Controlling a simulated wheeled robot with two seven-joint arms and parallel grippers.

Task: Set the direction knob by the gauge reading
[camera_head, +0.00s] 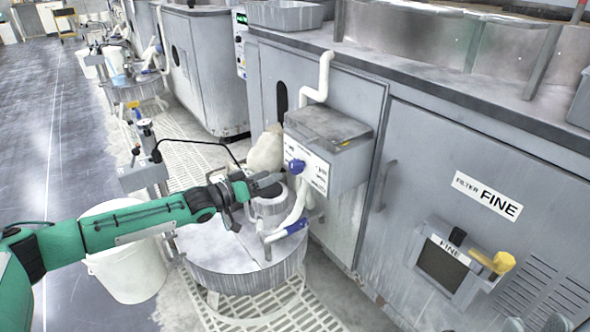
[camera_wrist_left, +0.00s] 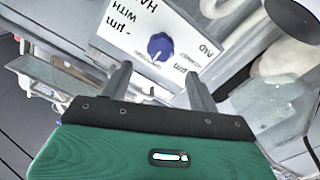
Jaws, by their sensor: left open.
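A blue knob (camera_head: 297,167) sits on the white labelled front of a grey control box (camera_head: 328,150). In the left wrist view the blue knob (camera_wrist_left: 160,46) shows ahead of the fingers, with printed words and "µm" marks around it. My left gripper (camera_head: 274,184) is open and empty, just left of and below the knob, and apart from it. Its two fingers (camera_wrist_left: 160,84) point towards the panel with the knob between their lines. I cannot make out a gauge or its reading. My right gripper is not in view.
A round grey platen (camera_head: 220,262) lies below my left arm, with a blue-handled valve (camera_head: 290,229) beside it. A white bucket (camera_head: 125,270) stands at left. At right are a "FILTER FINE" label (camera_head: 487,195) and a small box with a yellow handle (camera_head: 497,262).

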